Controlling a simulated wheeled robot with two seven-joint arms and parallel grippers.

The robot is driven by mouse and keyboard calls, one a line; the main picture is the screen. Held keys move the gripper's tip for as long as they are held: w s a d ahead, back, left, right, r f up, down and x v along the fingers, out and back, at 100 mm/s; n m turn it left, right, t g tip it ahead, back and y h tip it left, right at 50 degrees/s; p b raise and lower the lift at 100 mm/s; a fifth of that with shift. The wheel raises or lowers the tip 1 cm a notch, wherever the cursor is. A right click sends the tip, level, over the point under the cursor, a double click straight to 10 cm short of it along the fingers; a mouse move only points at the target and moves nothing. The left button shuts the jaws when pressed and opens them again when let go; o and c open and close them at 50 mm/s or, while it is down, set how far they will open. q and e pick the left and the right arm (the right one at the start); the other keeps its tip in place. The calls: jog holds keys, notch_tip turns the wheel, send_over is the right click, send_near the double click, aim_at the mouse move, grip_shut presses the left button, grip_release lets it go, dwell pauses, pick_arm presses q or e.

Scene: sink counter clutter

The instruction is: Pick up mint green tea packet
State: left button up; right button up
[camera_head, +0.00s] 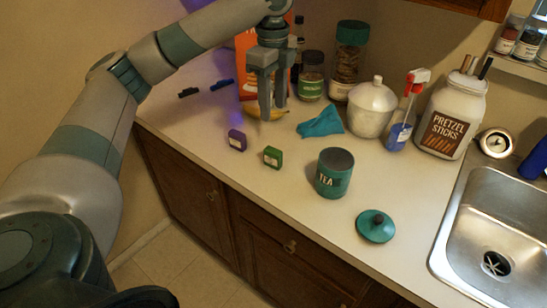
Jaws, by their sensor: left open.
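A small green packet (272,157) sits on the counter left of the teal tea tin; I take it to be the mint green tea packet. A similar purple packet (237,139) sits a little farther left. The open tea tin (333,176) stands upright, its teal lid (376,226) lying apart on the counter to its right. My left gripper (267,115) is open, pointing down, above and behind the green packet. Nothing shows between its fingers except the counter and part of a yellow item behind. My right gripper is out of view.
A teal cloth (321,122), white lidded jar (371,108), spray bottle (402,115) and pretzel jar (452,115) stand behind the tin. An orange box (247,62) is behind my gripper. The sink (505,215) is at right. Counter around the packets is clear, near the front edge.

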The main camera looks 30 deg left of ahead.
pick_arm(q)
jog(key=p, duration=0.2)
send_near(273, 150)
notch_tip(273, 150, down, 5)
jog(key=shift+f, duration=0.15)
jog(key=shift+a+f, duration=0.1)
jog(key=shift+f, duration=0.4)
jog(key=shift+f+p, duration=0.45)
jog(key=shift+p, duration=0.05)
notch_tip(273, 150, down, 3)
jog(key=shift+f+p, duration=0.1)
jog(key=shift+p, duration=0.5)
jog(key=shift+f, duration=0.55)
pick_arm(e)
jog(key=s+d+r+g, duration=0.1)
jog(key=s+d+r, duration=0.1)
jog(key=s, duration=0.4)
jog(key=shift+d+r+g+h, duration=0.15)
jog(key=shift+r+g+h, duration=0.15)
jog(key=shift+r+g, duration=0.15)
pick_arm(q)
grip_shut()
